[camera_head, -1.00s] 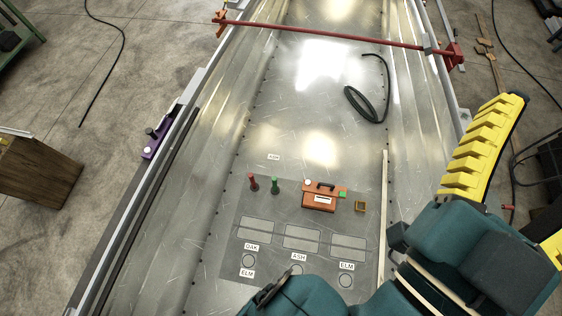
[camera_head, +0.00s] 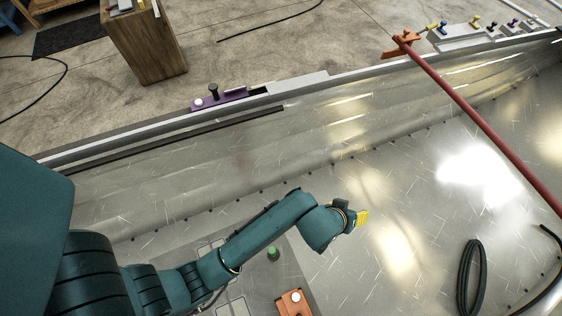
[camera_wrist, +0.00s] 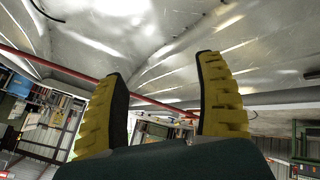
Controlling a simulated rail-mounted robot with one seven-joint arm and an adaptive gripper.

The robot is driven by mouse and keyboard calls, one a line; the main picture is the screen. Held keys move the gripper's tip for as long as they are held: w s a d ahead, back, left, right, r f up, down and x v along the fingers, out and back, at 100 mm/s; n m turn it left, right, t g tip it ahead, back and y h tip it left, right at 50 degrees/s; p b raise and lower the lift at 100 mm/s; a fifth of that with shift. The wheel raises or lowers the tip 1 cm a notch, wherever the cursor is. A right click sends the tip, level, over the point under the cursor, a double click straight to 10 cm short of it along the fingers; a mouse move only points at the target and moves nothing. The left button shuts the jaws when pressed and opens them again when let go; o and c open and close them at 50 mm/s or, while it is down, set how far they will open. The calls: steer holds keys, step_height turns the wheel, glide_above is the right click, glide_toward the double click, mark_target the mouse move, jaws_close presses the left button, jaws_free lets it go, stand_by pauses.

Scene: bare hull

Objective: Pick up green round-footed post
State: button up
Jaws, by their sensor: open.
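The green round-footed post (camera_head: 272,253) stands on the grey plate (camera_head: 262,277) in the hull, just below my forearm in the head view. Only its upper part shows clearly; I cannot make out its foot. My gripper (camera_head: 361,217) is at the end of my arm, up and to the right of the post and apart from it. In the wrist view my gripper (camera_wrist: 163,75) has its two yellow ribbed fingers spread with nothing between them. The post does not show in the wrist view.
An orange box (camera_head: 293,303) sits right of the post at the bottom edge. A black coiled hose (camera_head: 471,280) lies on the hull floor at right. A red bar (camera_head: 480,125) crosses the hull. A purple holder (camera_head: 218,101) is on the hull's edge. The floor around my gripper looks clear.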

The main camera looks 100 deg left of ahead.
steer(key=s+d+f+n+g+h+b, duration=0.15)
steer(key=s+f, duration=0.25)
steer(key=f, duration=0.4)
steer(key=s+f+n+g+b, duration=0.1)
steer(key=s+f+b, duration=0.25)
steer(key=f, duration=0.45)
steer(key=s+f+n+g+h+b, duration=0.1)
steer(key=s+f+n+b, duration=0.1)
steer(key=s+f, duration=0.4)
steer(key=n+g+h+b, duration=0.2)
steer(key=n+h+b, duration=0.15)
steer(key=b, duration=0.35)
glide_toward(272, 251)
steer(key=shift+n+y, duration=0.3)
steer(key=shift+y, duration=0.2)
steer(key=f+b, duration=0.4)
steer(key=f, duration=0.1)
steer(key=f+b, duration=0.2)
steer(key=f, duration=0.1)
steer(key=shift+d, duration=0.35)
step_height(272, 251, down, 6)
steer(key=b, duration=0.4)
steer(key=shift+a+r+b, duration=0.1)
steer(key=shift+b, duration=0.3)
steer(key=shift+r, duration=0.2)
jaws_close()
